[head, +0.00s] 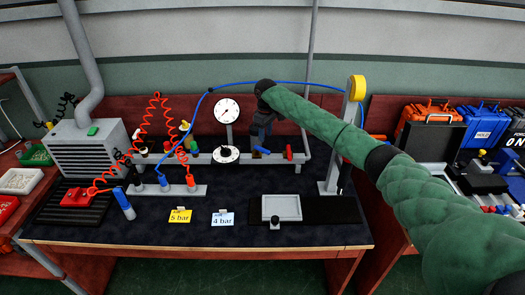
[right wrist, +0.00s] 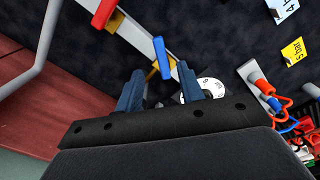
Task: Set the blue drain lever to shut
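The blue drain lever (head: 262,150) sits on the grey manifold rail at the back of the bench, left of a red lever (head: 289,152). My right gripper (head: 262,134) is just above the blue lever. In the right wrist view the right gripper (right wrist: 160,76) is open, with two blue-grey fingers apart. The blue lever (right wrist: 161,55) stands in line with the gap between them, its near end close to the fingertips. Whether a finger touches it I cannot tell. The red lever also shows in the right wrist view (right wrist: 104,14). My left gripper is in neither view.
A round pressure gauge (head: 227,110) and a white dial (head: 226,154) stand left of the blue lever. A grey post (head: 350,135) with a yellow top is to the right. Yellow (head: 179,216) and white (head: 223,219) pressure cards lie in front. The dark mat between is mostly clear.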

